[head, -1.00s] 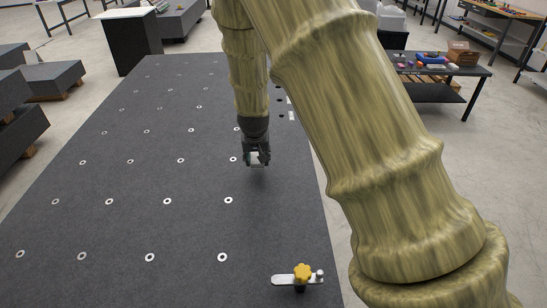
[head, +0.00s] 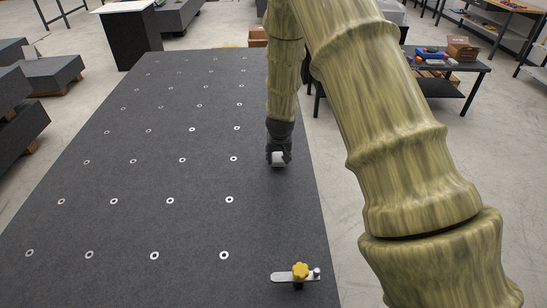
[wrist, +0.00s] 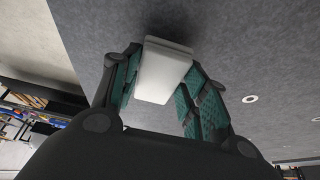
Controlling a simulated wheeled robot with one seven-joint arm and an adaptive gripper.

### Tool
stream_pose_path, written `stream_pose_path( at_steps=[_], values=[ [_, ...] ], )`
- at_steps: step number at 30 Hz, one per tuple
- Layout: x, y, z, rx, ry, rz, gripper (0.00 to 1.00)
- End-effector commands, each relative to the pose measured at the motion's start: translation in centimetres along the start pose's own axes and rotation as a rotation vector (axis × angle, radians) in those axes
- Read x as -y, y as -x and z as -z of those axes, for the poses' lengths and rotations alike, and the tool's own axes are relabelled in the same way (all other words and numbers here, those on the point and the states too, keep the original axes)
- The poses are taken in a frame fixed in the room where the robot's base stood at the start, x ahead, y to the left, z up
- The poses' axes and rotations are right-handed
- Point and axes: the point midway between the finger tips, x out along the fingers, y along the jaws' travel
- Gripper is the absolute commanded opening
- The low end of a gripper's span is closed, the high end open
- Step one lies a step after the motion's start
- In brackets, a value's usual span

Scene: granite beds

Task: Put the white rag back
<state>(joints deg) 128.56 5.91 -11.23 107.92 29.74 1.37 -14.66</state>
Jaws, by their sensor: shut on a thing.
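The white rag (wrist: 162,72) is a folded, block-like white piece between the two teal-padded fingers of my gripper (wrist: 160,88) in the wrist view. In the head view my gripper (head: 278,160) hangs over the right side of the dark granite bed (head: 140,205), with the white rag (head: 278,158) showing at its tip. My gripper is shut on the rag. The rag appears to be held close above the bed; whether it touches the surface I cannot tell.
A clamp with a yellow knob (head: 300,271) sits at the bed's near right edge. Rows of metal-ringed holes dot the otherwise clear bed. A dark table (head: 445,68) with a cardboard box (head: 462,50) and small items stands at the back right.

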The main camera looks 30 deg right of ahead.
Motion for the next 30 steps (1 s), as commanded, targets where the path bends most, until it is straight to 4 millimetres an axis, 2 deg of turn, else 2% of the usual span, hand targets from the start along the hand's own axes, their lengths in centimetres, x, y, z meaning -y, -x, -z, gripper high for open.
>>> stream_pose_path(
  at_steps=[5, 16, 17, 20, 30],
  values=[
    [0.0, -1.1, -0.5, 0.001, 0.0, 0.0, 0.25],
    [0.0, -1.5, -0.6, 0.0, 0.0, 0.0, 0.25],
    [0.0, -1.4, -0.6, 0.0, 0.0, 0.0, 0.46],
    [0.0, -1.4, -0.6, 0.0, 0.001, 0.0, 0.64],
    [0.0, -1.3, -0.6, 0.0, 0.0, 0.0, 0.65]
  ],
)
